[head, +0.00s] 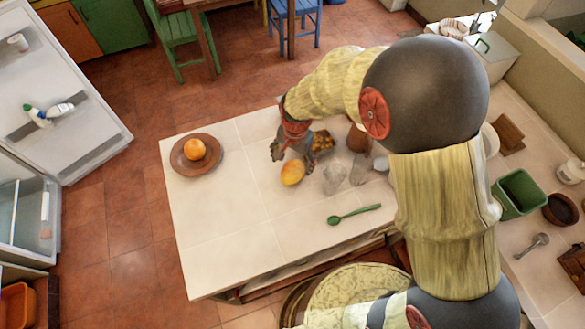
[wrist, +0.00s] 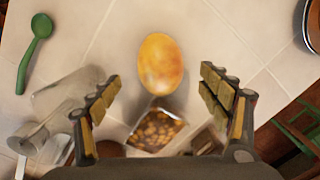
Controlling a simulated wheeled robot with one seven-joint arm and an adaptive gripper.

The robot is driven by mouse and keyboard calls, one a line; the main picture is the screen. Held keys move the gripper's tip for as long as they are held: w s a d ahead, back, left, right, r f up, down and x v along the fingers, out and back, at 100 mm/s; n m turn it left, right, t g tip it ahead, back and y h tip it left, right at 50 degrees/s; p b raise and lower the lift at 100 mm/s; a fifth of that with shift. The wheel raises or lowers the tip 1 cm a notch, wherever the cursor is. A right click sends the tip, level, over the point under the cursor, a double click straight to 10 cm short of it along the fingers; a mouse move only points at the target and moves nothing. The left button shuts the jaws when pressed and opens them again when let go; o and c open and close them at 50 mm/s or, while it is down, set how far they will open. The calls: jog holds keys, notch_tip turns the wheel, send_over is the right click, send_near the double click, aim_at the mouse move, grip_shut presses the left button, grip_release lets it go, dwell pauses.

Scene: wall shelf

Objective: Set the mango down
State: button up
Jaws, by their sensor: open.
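The mango (head: 292,173) is yellow-orange and rests on the white tiled counter (head: 222,235), right of the plate. In the wrist view the mango (wrist: 160,64) lies just beyond and between the two spread fingertips, touching neither. My gripper (head: 291,150) is open and empty, close above the mango in the head view. It also shows in the wrist view (wrist: 161,88), with a finger on each side. No part of the mango's top is covered in the wrist view.
A brown plate (head: 215,168) holding an orange (head: 194,149) is at the left. Clear glasses (head: 334,178) and a container of small brown pieces (wrist: 156,130) stand close by. A green spoon (head: 354,214) lies in front. The counter's front left is clear.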

aim_at(293, 167)
jog(key=f, duration=0.7)
jog(key=shift+w+a+f+b, duration=0.1)
jog(key=shift+w+a+b, duration=0.1)
jog(key=shift+b, duration=0.1)
jog(key=shift+d, duration=0.1)
jog(key=shift+c, duration=0.4)
jog(key=c, duration=1.6)
